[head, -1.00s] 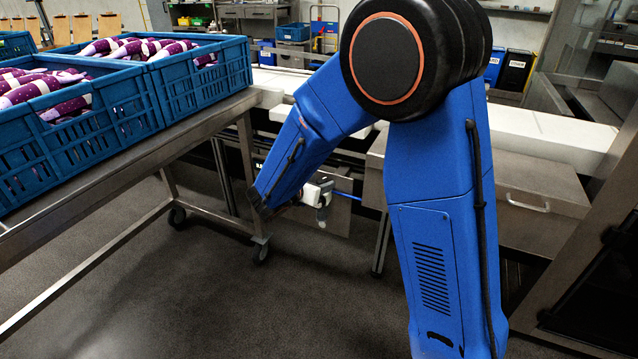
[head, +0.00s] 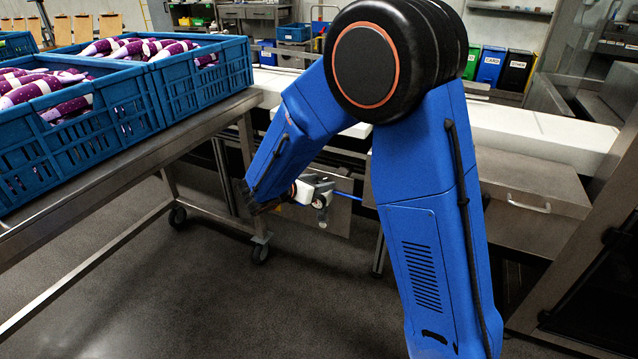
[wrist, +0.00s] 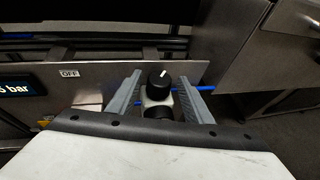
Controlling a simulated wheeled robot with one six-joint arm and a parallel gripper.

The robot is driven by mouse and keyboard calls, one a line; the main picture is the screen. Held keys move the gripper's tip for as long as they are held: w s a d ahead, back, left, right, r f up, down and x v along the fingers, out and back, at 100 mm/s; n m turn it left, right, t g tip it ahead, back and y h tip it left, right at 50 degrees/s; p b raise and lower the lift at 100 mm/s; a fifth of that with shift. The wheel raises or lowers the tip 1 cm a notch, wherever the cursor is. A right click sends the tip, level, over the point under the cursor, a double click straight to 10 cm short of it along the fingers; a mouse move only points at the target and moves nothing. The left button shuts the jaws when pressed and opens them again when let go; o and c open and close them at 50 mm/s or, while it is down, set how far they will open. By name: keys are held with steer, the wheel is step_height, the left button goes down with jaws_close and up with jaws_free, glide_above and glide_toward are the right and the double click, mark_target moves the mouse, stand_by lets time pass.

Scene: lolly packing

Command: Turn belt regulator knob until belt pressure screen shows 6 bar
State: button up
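The black regulator knob (wrist: 160,80) with a white pointer mark is near the middle of the wrist view. The mark points up and slightly right. My gripper (wrist: 160,77) is open, one grey finger on each side of the knob with gaps between. A second round black part (wrist: 158,112) sits just below the knob, partly hidden by my gripper body. The pressure screen (wrist: 22,86) is cut off at the left edge; "bar" is readable but the digit is clipped. In the head view the white body of my gripper (head: 303,191) is beside the small regulator unit (head: 321,198).
An OFF label (wrist: 69,73) is on the metal panel left of the knob. A blue hose (wrist: 205,88) runs right from the regulator. A steel cabinet (wrist: 232,40) stands at right. Blue crates (head: 110,105) of purple-wrapped lollies stand on a wheeled table at left.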

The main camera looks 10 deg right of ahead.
stand_by(0.4)
steer(key=shift+s+d+n+t+y, duration=0.1)
steer(key=shift+d+n+t+y, duration=0.05)
steer(key=shift+n+t+y, duration=0.5)
steer(key=v, duration=1.7)
steer(key=s+d+r+m+g+y, duration=0.2)
steer(key=s+d+m+g+y, duration=0.2)
steer(key=s+d+m, duration=1.2)
steer(key=shift+s+d+g, duration=0.6)
steer(key=shift+d+g, duration=1.05)
steer(key=shift+d, duration=1)
